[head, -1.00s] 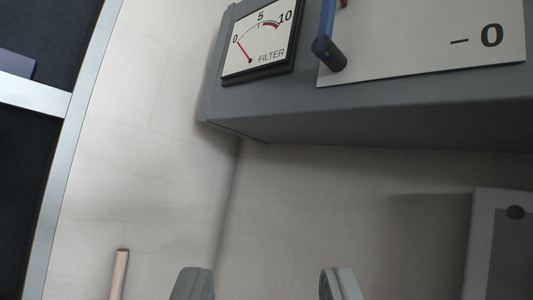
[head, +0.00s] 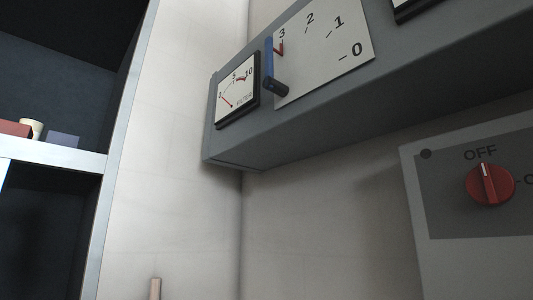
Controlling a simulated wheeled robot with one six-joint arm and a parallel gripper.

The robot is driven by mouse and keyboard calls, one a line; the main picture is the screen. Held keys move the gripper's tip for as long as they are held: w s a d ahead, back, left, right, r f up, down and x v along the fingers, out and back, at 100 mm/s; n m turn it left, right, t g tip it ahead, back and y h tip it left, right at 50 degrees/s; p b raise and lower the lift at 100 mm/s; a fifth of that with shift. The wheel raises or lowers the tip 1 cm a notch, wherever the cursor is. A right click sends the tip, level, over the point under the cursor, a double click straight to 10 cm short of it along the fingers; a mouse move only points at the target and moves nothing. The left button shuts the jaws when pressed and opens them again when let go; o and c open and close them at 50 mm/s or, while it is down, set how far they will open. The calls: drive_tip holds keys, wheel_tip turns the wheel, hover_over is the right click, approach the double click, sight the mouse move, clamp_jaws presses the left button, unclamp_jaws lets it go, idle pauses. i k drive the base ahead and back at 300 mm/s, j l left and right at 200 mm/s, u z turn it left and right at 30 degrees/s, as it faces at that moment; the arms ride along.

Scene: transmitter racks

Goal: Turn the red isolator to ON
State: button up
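The red isolator (head: 490,185) is a round red knob on a grey panel (head: 421,205) at the right of the head view. Its white mark points up, at the word OFF. A second label to the right of the knob is cut off by the picture edge, with only its first letter showing. My gripper is not in view now, so its distance from the knob cannot be told.
A shelf (head: 50,152) stands at left. A pale rod (head: 155,289) shows below.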

sight(488, 184)
drive_tip(key=k+j, duration=0.1)
drive_tip(key=k, duration=1)
